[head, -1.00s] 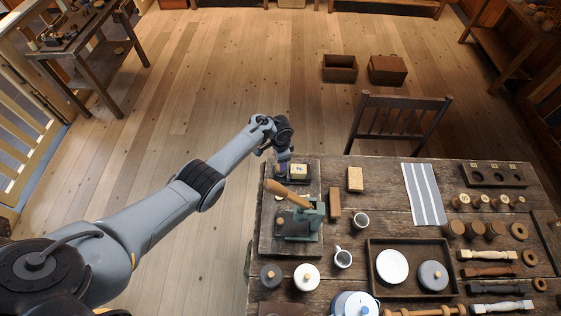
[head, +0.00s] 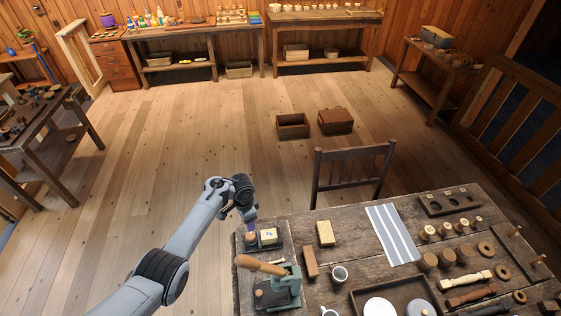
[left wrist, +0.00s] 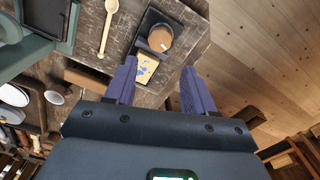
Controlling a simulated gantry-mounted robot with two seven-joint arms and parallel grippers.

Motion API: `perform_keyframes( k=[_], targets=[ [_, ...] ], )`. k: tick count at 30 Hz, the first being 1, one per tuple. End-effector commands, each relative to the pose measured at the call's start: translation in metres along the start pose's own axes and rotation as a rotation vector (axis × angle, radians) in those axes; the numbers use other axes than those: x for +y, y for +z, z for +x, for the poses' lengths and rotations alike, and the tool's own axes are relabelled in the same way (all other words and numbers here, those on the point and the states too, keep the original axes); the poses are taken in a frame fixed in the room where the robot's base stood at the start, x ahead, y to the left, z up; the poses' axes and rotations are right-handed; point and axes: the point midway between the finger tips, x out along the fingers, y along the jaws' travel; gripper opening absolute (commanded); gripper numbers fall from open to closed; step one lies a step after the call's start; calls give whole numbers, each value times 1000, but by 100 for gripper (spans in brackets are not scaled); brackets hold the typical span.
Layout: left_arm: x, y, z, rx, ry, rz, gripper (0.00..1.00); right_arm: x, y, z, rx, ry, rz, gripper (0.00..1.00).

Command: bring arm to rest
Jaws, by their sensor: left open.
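My left gripper (head: 251,225) is at the left back corner of the workbench (head: 345,233), just above a small dark tray (head: 266,247). On the tray are a round wooden piece (head: 250,238) and a pale block with a blue mark (head: 268,236). In the left wrist view the two purple fingers (left wrist: 159,72) are spread apart with nothing between them. The block (left wrist: 146,70) and the round piece (left wrist: 160,38) lie beyond the fingertips. My right gripper is in neither view.
A green press with a wooden handle (head: 262,266) stands just in front of the tray. A chair (head: 352,170) stands behind the bench. Open floor lies left.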

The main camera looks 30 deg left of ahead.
Motion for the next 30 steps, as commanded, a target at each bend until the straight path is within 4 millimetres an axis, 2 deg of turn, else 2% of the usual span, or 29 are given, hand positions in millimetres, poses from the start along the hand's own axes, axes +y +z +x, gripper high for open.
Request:
perform_keyframes(
  k=[4,8,11,15,18,20,23,26,30],
  targets=[
    [7,10,11,-21,14,0,54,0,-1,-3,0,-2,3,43],
    [30,38,40,-74,54,3,54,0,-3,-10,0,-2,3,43],
    [60,74,73,-140,103,10,54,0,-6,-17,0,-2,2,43],
    [124,138,113,-228,148,42,54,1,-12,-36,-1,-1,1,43],
    [164,175,124,-256,137,47,54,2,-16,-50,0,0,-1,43],
    [187,192,123,-262,121,45,54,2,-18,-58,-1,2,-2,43],
    [224,215,109,-254,86,30,54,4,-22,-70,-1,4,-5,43],
    [257,226,82,-218,48,-1,54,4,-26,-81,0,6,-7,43],
    [292,230,25,-138,1,-67,54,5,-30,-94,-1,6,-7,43]
  ],
)
